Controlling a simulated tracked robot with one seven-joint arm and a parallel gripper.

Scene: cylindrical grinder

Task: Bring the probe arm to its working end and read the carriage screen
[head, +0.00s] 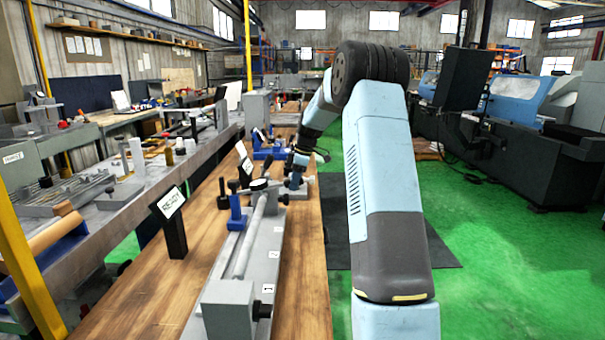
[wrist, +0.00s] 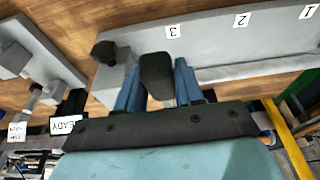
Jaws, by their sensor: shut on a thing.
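The fixture is a long grey base (head: 240,290) on the wooden bench, with a light round bar along it. Its numbered labels 3, 2 and 1 show in the wrist view on the grey side (wrist: 215,32). My gripper (head: 295,180) is at the fixture's far end. In the wrist view my gripper (wrist: 158,80) has its two blue fingers shut on a black block (wrist: 157,72), near label 3. Whether this block is the probe arm's handle cannot be told. A black screen post (head: 173,228) stands left of the fixture; its tilted white screen (head: 170,201) has text too small to read surely.
A blue upright piece (head: 238,214) with a black top stands beside the bar. In the wrist view a small sign (wrist: 63,127) ends in "EADY", partly hidden. More fixtures stand farther along the bench. Green floor lies to the right, with dark machines (head: 520,150) beyond.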

